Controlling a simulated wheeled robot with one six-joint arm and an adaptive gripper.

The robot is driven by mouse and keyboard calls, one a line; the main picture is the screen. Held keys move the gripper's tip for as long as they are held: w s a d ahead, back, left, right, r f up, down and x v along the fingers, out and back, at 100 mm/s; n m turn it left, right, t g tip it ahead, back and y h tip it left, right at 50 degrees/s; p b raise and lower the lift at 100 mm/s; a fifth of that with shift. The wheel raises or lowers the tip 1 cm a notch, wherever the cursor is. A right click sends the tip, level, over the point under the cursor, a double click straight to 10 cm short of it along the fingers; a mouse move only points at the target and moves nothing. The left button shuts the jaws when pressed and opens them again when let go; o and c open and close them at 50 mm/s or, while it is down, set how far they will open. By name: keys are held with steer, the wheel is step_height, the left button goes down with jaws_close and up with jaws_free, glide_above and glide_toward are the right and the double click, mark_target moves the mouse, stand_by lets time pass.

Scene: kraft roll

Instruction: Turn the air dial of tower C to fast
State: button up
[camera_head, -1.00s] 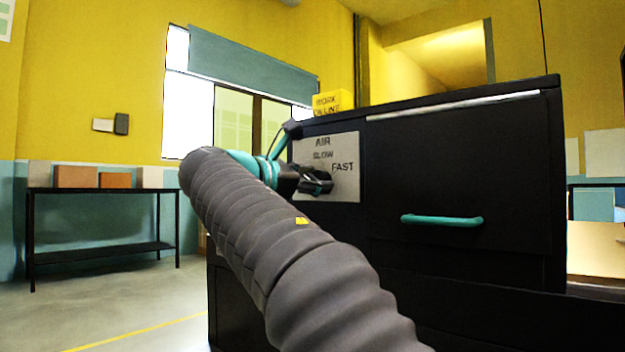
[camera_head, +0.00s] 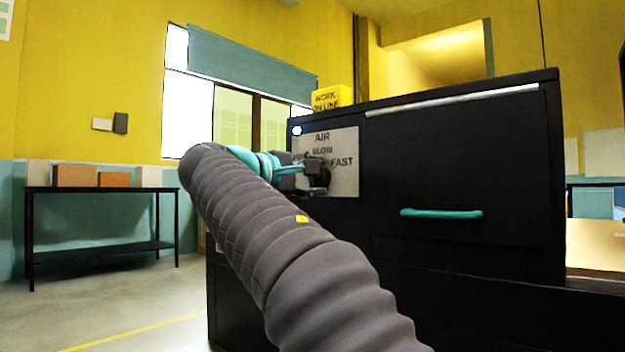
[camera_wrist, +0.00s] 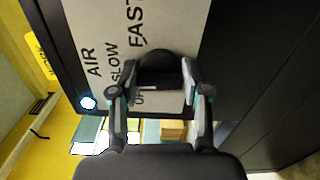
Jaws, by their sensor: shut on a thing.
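The air dial (camera_wrist: 157,63) is a dark round knob on a pale plate (camera_head: 345,140) on the front of the black cabinet. The plate reads AIR, SLOW and FAST, and part of another word shows between my fingers in the wrist view. My gripper (camera_head: 316,178) is at the plate, just below SLOW and left of FAST. In the wrist view my gripper (camera_wrist: 150,88) has its two fingers on either side of the dial, shut on it. The fingers hide part of the dial, and I cannot tell which word it points to.
A lit white lamp (camera_head: 297,130) sits at the plate's upper left corner. A yellow sign block (camera_head: 332,97) stands on the cabinet top. A teal handle (camera_head: 441,214) juts from the cabinet front to the right. A table (camera_head: 95,190) with boxes stands at the left wall.

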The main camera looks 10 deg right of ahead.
steer(key=m, duration=0.2)
steer(key=m+b, duration=0.1)
steer(key=m, duration=0.1)
steer(key=m+b, duration=0.1)
steer(key=m, duration=0.1)
steer(key=shift+f, duration=0.25)
steer(key=m+b, duration=0.1)
steer(key=m, duration=0.3)
steer(key=shift+w+m+b, duration=0.1)
steer(key=shift+m+b, duration=0.45)
steer(key=shift+m, duration=0.95)
steer(key=o, duration=1.1)
steer(key=shift+o, duration=0.2)
